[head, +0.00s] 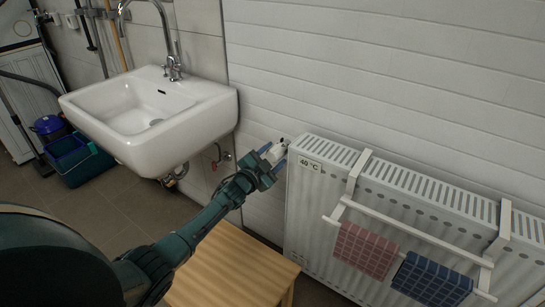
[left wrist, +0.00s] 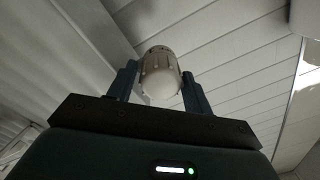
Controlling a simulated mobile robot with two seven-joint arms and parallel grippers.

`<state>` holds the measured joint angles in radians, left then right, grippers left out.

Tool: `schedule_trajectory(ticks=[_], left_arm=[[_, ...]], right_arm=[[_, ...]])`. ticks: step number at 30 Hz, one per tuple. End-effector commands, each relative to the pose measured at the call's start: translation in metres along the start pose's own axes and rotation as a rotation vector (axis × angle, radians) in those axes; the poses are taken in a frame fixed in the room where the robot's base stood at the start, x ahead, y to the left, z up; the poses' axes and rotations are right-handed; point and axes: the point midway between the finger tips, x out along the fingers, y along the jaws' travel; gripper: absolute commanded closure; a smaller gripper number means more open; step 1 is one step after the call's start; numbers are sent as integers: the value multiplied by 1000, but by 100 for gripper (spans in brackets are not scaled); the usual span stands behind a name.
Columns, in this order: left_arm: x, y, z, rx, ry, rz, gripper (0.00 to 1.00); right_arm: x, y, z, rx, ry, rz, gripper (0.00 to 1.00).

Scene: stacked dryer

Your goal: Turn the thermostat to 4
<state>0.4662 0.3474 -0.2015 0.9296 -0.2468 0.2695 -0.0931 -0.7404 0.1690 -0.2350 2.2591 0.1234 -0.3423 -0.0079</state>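The thermostat (head: 274,153) is a white knob at the upper left end of the white radiator (head: 300,215). In the left wrist view the thermostat (left wrist: 160,72) is a ribbed, rounded cylinder between the two fingers. My left gripper (head: 275,155) is around the thermostat, one finger on each side. In the left wrist view the left gripper (left wrist: 160,85) has its fingers close to the knob's sides; whether both touch is hard to tell. The dial number is not readable. My right gripper is not in view.
A white sink (head: 150,115) hangs on the wall at left. A wooden stool (head: 232,265) stands below my left arm, beside the radiator. A rack (head: 410,237) with a red towel (head: 365,249) and a blue towel (head: 432,279) hangs on the radiator front.

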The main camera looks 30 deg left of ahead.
Motion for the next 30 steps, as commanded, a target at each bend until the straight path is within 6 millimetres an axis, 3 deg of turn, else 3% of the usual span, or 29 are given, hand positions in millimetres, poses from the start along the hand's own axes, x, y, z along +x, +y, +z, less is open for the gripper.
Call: schedule_trajectory(ticks=[5, 10, 24, 30], left_arm=[[-1, 0, 0, 0, 1, 0, 49], [-15, -1, 0, 0, -1, 0, 49], [-108, 0, 0, 0, -1, 2, 49], [-128, 0, 0, 0, 0, 0, 49]], right_arm=[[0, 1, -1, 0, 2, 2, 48], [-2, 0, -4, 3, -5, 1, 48], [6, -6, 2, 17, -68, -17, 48], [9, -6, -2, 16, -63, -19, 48]])
